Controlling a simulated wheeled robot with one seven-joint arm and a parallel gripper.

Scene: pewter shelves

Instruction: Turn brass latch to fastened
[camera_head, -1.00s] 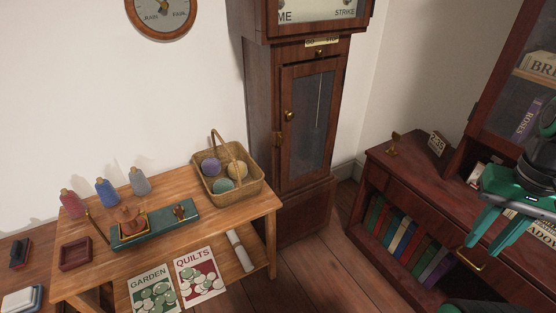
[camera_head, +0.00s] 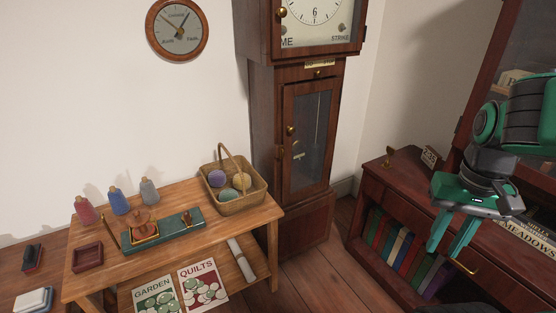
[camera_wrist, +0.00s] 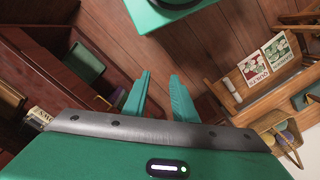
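A tall wooden clock (camera_head: 262,130) stands in the middle of the head view. Its glazed lower door (camera_head: 307,145) looks closed and has a round brass knob (camera_head: 291,131) at its left edge. A smaller brass fitting (camera_head: 318,72) sits above this door, under a small brass plaque (camera_head: 320,64). I cannot tell which brass fitting is the latch, or how it is turned. My gripper (camera_head: 449,248) is right of the clock, in front of the low bookcase, pointing down. In the wrist view my gripper (camera_wrist: 161,80) is open and empty, with its fingers apart over the floor.
The low bookcase (camera_head: 375,180) holds books and bears a small brass object (camera_head: 389,157). A wooden table (camera_head: 210,240) with a basket (camera_head: 235,195), spools and a teal board (camera_head: 190,228) stands left. Bare floor (camera_head: 315,265) lies between table and bookcase.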

